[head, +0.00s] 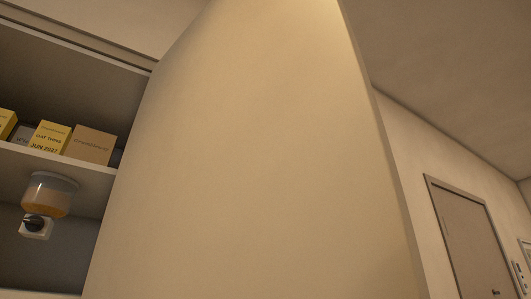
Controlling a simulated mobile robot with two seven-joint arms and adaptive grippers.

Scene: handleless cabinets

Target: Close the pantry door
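The pantry door (245,160) is a tall, plain cream panel filling the middle of the head view. It stands open, swung out from the cabinet, with its free edge (378,150) toward the right. The open pantry (60,70) shows at the left with shelves inside. The door's lower part is cut off by the frame. Neither of my grippers is in view.
A pantry shelf (85,172) holds yellow boxes (49,137) and a brown box (91,146). A clear dispenser (49,193) with orange contents hangs below it. A room door (466,235) is in the wall at the far right.

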